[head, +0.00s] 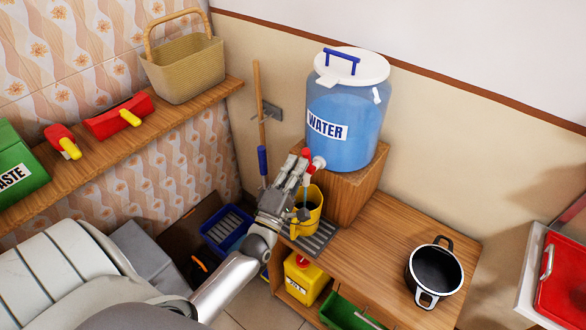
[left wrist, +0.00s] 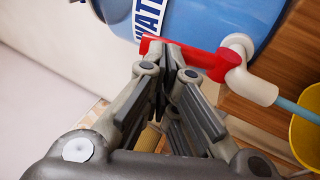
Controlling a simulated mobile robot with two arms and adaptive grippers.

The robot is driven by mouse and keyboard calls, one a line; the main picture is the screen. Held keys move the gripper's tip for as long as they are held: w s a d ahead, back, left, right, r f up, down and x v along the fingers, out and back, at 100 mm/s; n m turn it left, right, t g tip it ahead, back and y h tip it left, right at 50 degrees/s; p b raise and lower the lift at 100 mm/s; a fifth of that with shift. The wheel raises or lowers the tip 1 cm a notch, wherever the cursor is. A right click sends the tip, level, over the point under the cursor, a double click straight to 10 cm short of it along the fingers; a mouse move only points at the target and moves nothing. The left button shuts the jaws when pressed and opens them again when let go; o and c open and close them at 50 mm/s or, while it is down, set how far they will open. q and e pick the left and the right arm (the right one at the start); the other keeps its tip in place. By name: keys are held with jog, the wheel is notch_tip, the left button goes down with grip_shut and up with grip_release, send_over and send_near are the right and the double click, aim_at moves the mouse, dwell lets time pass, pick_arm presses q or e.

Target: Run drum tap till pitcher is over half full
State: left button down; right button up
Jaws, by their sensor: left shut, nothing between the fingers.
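The blue water drum (head: 345,120) stands on a wooden block, with its white lid on. Its white tap (head: 318,163) has a red lever (head: 306,154); both also show in the left wrist view, the lever (left wrist: 205,62) beside the tap body (left wrist: 250,86). A light blue stream (left wrist: 298,109) comes from the spout. The yellow pitcher (head: 308,205) stands upright under the tap on a dark grate; its water level cannot be made out. My left gripper (head: 298,163) is shut and empty, its fingertips against or very close to the lever. My right gripper is out of view.
A black pot (head: 435,270) sits on the wooden bench (head: 375,235). Below are a yellow canister (head: 303,278) and a green bin (head: 350,312). A shelf (head: 190,112) at left holds a basket (head: 185,65) and red-and-yellow tools.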

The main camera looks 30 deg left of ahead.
pick_arm(q)
jog(key=shift+w+r, duration=0.55)
jog(key=shift+w, duration=0.15)
jog(key=shift+r, duration=0.1)
dwell(0.4)
